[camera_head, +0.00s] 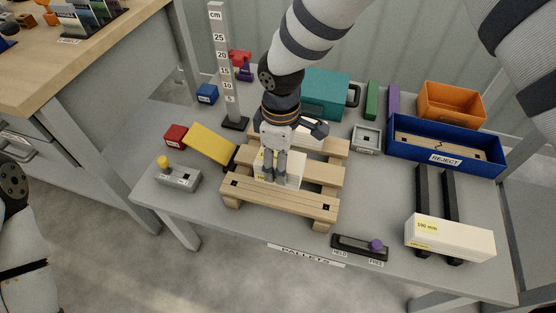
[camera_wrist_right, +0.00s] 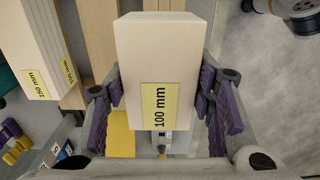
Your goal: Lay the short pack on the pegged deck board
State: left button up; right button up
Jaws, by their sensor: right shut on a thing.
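My right gripper (camera_head: 275,180) is over the wooden pallet and shut on a cream pack (camera_head: 292,172). In the right wrist view the pack (camera_wrist_right: 160,55) has a yellow "100 mm" label and sits between the purple finger pads. In the head view the gripper hides part of it, and I cannot tell whether it touches the boards. The front deck board (camera_head: 285,198) has a small dark square near each end and looks bare. Another pack, labelled 150 mm, lies at the left in the right wrist view (camera_wrist_right: 32,45). My left gripper is out of view.
A long cream pack (camera_head: 455,240) lies across black rails at front right. A slider with a purple knob (camera_head: 375,245) is at the front edge. A tall cm scale (camera_head: 222,60) stands behind the pallet. A blue REJECT bin (camera_head: 490,162) holds a cracked board. A yellow-knobbed box (camera_head: 178,179) is left.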

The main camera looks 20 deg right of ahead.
jog(key=shift+r, duration=0.15)
notch_tip(320, 180, down, 6)
jog(key=shift+a+f+b, duration=0.1)
jog(key=shift+b, duration=0.7)
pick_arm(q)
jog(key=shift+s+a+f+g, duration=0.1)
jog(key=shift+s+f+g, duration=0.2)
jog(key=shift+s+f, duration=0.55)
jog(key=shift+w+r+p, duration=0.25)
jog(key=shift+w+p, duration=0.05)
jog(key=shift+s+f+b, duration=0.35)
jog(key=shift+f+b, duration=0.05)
pick_arm(e)
jog(key=shift+f, duration=1)
jog(key=o, duration=1.4)
